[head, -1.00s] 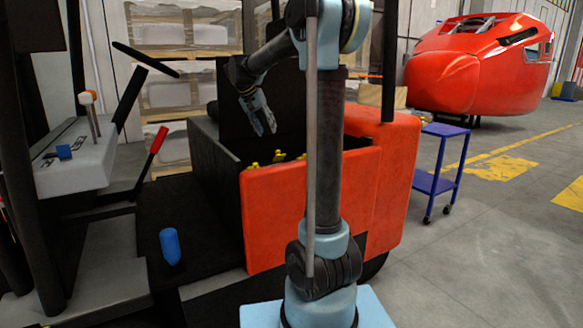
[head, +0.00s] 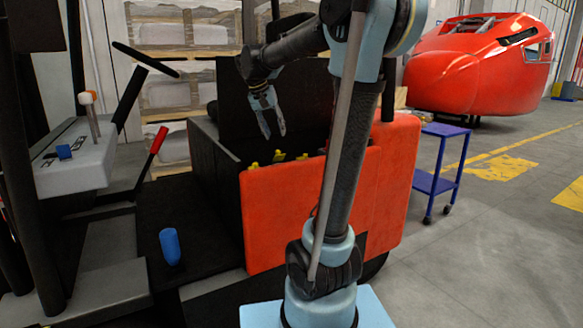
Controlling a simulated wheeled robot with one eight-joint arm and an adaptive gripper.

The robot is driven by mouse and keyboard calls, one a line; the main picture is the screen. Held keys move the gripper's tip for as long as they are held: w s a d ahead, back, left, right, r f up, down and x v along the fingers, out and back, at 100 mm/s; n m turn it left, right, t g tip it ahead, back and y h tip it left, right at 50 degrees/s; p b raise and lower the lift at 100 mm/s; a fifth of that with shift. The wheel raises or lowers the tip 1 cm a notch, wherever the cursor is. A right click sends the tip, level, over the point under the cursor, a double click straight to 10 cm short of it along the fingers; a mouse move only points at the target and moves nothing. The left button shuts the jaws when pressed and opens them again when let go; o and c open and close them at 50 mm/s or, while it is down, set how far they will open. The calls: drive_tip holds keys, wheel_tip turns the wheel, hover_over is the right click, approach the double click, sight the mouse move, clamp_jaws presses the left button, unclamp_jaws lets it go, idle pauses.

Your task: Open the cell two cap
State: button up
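Several small yellow caps show in the open battery compartment of the red and black forklift. One yellow cap (head: 253,166) is at the left, another (head: 279,156) is in the middle, and a third (head: 302,156) is further right. Which of them belongs to cell two I cannot tell. The cells below are mostly hidden by the forklift's red side panel (head: 275,215) and by my arm. My gripper (head: 274,134) points down above the caps, with its two fingers apart and nothing between them. A gap shows between the fingertips and the caps.
The dark raised cover (head: 232,110) stands behind my gripper. A blue cylinder (head: 170,247) stands on the forklift's step at left, near a red-handled lever (head: 157,141). A blue cart (head: 440,165) and red train nosecone (head: 470,75) are at right.

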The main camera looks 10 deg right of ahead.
drive_tip(key=s+d+f, duration=0.2)
drive_tip(key=s+f, duration=0.2)
drive_tip(key=s, duration=0.3)
drive_tip(key=s+d+f+n+y, duration=0.1)
drive_tip(key=s+f, duration=0.4)
drive_tip(key=s, duration=0.3)
drive_tip(key=shift+d+n+y, duration=0.3)
drive_tip(key=shift+d, duration=0.05)
drive_tip(key=shift+s, duration=0.1)
